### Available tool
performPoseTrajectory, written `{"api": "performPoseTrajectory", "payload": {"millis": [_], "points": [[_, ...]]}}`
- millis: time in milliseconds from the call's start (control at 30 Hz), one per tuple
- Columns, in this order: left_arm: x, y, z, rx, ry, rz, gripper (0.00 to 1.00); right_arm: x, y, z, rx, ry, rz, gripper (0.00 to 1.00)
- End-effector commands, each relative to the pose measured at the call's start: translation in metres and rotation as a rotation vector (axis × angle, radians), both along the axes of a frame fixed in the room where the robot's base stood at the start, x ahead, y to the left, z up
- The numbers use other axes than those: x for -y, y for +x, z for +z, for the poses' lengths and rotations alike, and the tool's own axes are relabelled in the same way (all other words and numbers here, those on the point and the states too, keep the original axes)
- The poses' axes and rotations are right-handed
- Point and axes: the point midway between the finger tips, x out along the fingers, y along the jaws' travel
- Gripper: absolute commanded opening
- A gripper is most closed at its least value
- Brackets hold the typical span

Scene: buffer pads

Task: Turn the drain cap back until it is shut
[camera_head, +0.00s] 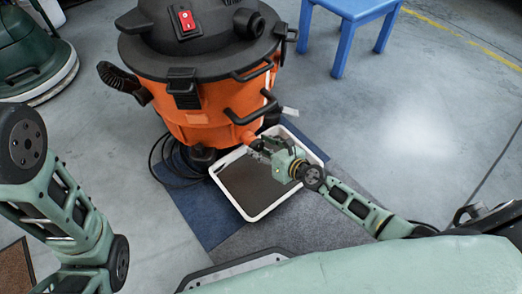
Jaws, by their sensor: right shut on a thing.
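The orange wet vacuum (207,125) with a black lid (150,60) stands at the top middle. Its short drain spout (249,137) sticks out low on its right front side. My right gripper (259,147) is at the end of this spout, shut on the drain cap. The fingers hide the cap, so how far it is turned cannot be seen. A white tray (232,201) with dark contents lies below the spout and my right gripper. Of my left arm only links show at the left; its gripper is out of view.
The tray rests on blue and grey mats (195,200). A black cable (165,165) coils on the floor left of the tray. A blue stool (345,35) stands at the top right, and a green machine (30,60) at the top left.

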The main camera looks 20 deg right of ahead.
Motion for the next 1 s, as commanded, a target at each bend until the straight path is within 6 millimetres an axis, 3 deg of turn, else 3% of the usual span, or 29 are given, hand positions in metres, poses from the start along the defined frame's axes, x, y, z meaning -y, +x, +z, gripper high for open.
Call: {"api": "performPoseTrajectory", "payload": {"millis": [100, 133, 300, 700, 1000], "points": [[0.000, 0.000, 0.000, -0.001, 0.000, 0.000, 0.58, -0.004, -0.002, -0.001, -0.004, 0.004, 0.006, 0.15], [0.000, 0.000, 0.000, -0.001, 0.000, 0.000, 0.58, -0.004, -0.002, -0.001, -0.004, 0.004, 0.006, 0.42], [0.000, 0.001, 0.000, -0.001, 0.001, -0.001, 0.58, -0.003, -0.002, -0.001, -0.004, 0.003, 0.006, 0.57], [0.000, 0.001, 0.000, -0.004, -0.001, -0.001, 0.58, 0.000, -0.005, 0.001, -0.002, 0.002, 0.002, 0.57], [0.000, 0.001, 0.000, -0.002, 0.000, -0.001, 0.58, 0.020, -0.048, 0.018, -0.005, 0.000, 0.004, 0.57]]}}
